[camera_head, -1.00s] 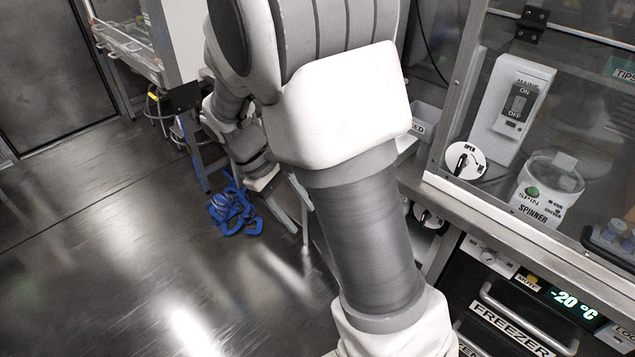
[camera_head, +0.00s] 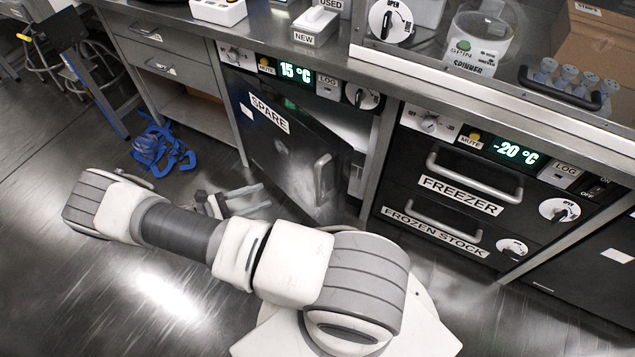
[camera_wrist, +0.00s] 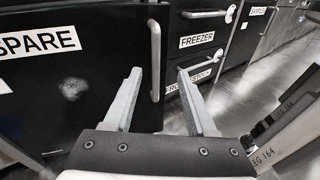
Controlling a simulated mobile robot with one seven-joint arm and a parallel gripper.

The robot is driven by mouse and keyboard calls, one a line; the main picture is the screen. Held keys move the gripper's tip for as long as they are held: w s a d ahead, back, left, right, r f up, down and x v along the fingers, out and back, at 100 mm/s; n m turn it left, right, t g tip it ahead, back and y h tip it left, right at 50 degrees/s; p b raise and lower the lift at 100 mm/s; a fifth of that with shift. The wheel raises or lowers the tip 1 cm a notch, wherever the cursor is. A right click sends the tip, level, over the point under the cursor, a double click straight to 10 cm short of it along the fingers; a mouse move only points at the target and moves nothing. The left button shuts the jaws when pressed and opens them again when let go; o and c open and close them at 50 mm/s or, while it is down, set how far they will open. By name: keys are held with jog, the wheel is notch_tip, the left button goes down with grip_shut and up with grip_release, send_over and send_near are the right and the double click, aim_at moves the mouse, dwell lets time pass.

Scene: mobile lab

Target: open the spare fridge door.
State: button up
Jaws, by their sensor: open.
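The spare fridge door (camera_head: 285,150) is a dark panel with a white SPARE label (camera_head: 268,112) and a metal bar handle (camera_head: 322,180) near its right edge. It stands ajar, swung out from the left side, with a pale interior (camera_head: 340,118) showing at the upper right. My gripper (camera_head: 265,195) is open and empty, in front of the door and left of the handle in the head view. In the wrist view, the handle (camera_wrist: 155,60) appears between the tips of my open gripper (camera_wrist: 158,72), and the SPARE label (camera_wrist: 40,42) is at the left. The fingers look apart from the handle.
The freezer (camera_head: 460,190), with two handled drawers, is right of the fridge. Drawers (camera_head: 160,62) and an open shelf lie left. Blue straps (camera_head: 160,147) lie on the floor. A spinner (camera_head: 480,40) stands behind the glass above.

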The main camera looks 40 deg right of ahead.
aim_at(318, 178)
notch_tip(318, 178, down, 5)
jog(key=d+n+t+h, duration=0.1)
jog(key=n+t+h, duration=0.1)
jog(key=shift+g, duration=0.4)
jog(key=s+d, duration=0.1)
jog(key=d, duration=0.4)
jog(key=s+d+b, duration=0.1)
jog(key=d, duration=0.5)
jog(key=s+d+b, duration=0.1)
jog(key=d, duration=0.5)
jog(key=shift+d+r, duration=0.2)
grip_shut()
